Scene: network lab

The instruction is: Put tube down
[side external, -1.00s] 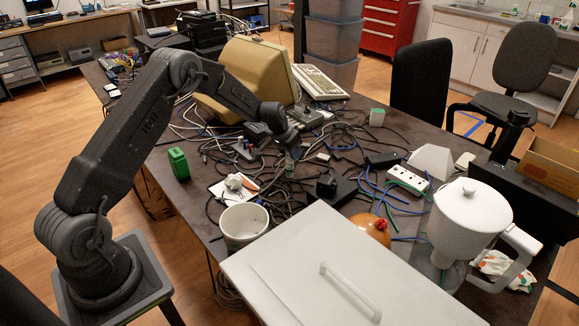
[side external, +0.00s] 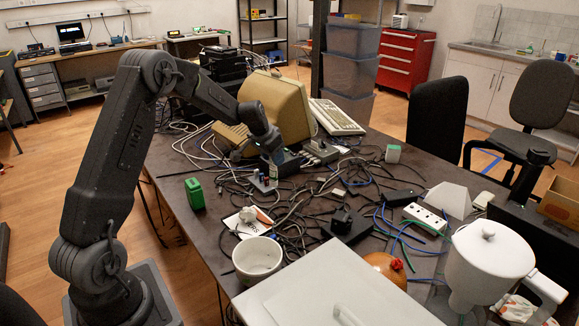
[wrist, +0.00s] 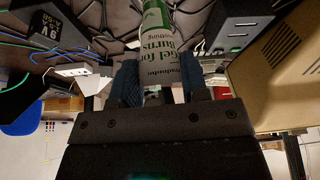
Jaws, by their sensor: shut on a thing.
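The tube (wrist: 157,62) is white and green with "Gel for Burns" printed on it. In the wrist view it lies between the two dark blue fingers of my gripper (wrist: 157,80), which are shut on it. In the side view my gripper (side external: 268,152) points down over the cable-strewn table (side external: 215,262), in front of the beige monitor. The tube shows small and pale (side external: 273,174) below it, among cables and small parts. I cannot tell whether its lower end touches anything.
Cables cover the table's middle. Near the tube are the beige monitor (side external: 285,108) and a dark box (side external: 284,163). A green container (side external: 194,194), white pot (side external: 257,258), black adapter (side external: 347,224) and power strip (side external: 424,217) stand nearby. The table's left front strip is mostly bare.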

